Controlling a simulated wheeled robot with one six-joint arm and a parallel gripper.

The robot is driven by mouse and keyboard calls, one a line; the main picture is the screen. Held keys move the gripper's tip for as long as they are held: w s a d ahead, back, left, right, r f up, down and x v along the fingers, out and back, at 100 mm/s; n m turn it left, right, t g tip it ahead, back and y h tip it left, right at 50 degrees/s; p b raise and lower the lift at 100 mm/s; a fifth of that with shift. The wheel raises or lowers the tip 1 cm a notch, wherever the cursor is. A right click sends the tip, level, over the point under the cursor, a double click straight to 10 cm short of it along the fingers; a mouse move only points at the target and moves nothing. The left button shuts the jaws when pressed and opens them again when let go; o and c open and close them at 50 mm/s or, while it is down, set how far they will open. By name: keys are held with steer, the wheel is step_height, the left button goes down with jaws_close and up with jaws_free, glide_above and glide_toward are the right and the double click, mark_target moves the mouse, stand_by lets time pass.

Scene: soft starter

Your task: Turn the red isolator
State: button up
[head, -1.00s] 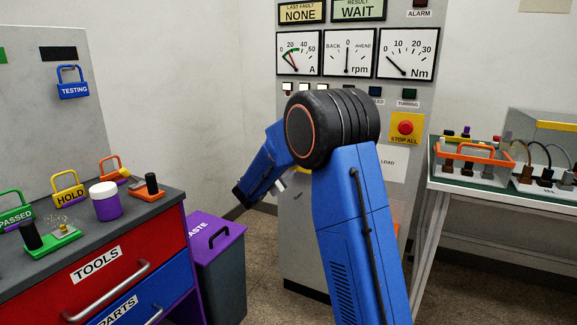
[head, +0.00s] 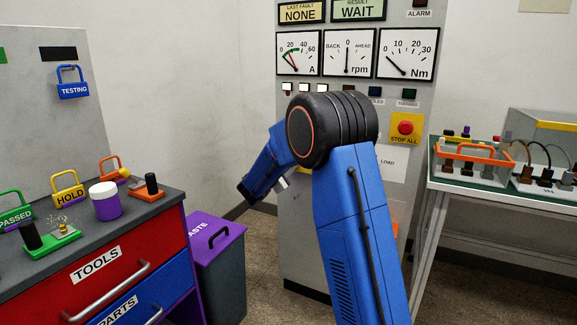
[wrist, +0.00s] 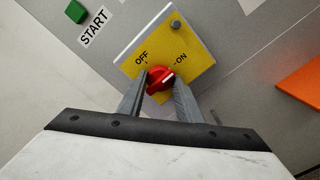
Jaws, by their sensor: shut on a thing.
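The red isolator (wrist: 160,79) is a round red knob on a yellow plate (wrist: 190,60) marked OFF and ON, in the wrist view. A white line on the knob slants up and right, toward the ON side. My gripper (wrist: 160,92) has its two grey fingers on either side of the knob, shut on it. In the head view my blue arm hides the isolator and the gripper's fingertips.
A green START button (wrist: 76,11) is near the plate. An orange part (wrist: 300,82) stands at right in the wrist view. The red STOP ALL button (head: 405,127) is on the panel. A workbench (head: 160,208) stands left, with a waste bin (head: 222,280) beside it.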

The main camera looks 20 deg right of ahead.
steer(key=shift+n, duration=0.3)
steer(key=shift+f+n, duration=0.1)
steer(key=shift+n, duration=8.5)
steer(key=o, duration=1)
steer(key=shift+o, duration=0.2)
steer(key=shift+s+a, duration=0.1)
steer(key=shift+a, duration=0.05)
steer(key=v, duration=1.7)
steer(key=shift+a, duration=0.1)
